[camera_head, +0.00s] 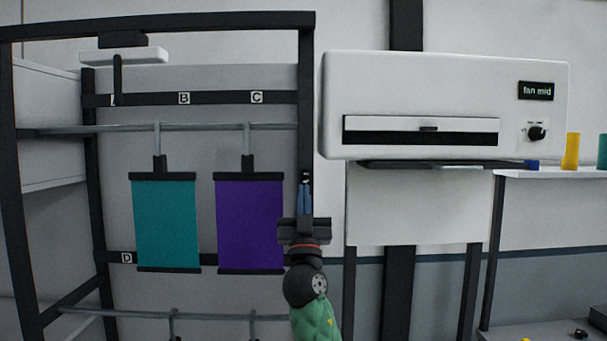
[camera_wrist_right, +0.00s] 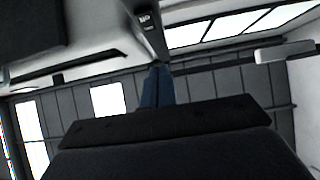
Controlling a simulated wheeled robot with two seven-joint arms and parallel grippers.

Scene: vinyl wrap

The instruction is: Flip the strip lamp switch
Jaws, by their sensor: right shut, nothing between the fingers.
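The strip lamp (camera_head: 125,56) is a white bar under the top beam of the black rack, at the upper left in the head view. A small black switch with white marks (camera_head: 306,175) is on the rack's right post. It also shows at the top of the right wrist view (camera_wrist_right: 146,19). My right gripper (camera_head: 305,186) is upright in front of that post, its blue fingers shut and empty. Its fingertips are just below the switch in the picture; I cannot tell whether they touch it. The fingers also show in the wrist view (camera_wrist_right: 158,68). My left gripper is out of view.
A teal sheet (camera_head: 166,224) and a purple sheet (camera_head: 250,222) hang from the rack rail, left of my right gripper. A white machine (camera_head: 440,80) with a slot and a knob (camera_head: 537,133) stands right of the post. A yellow cup (camera_head: 571,152) is on the right shelf.

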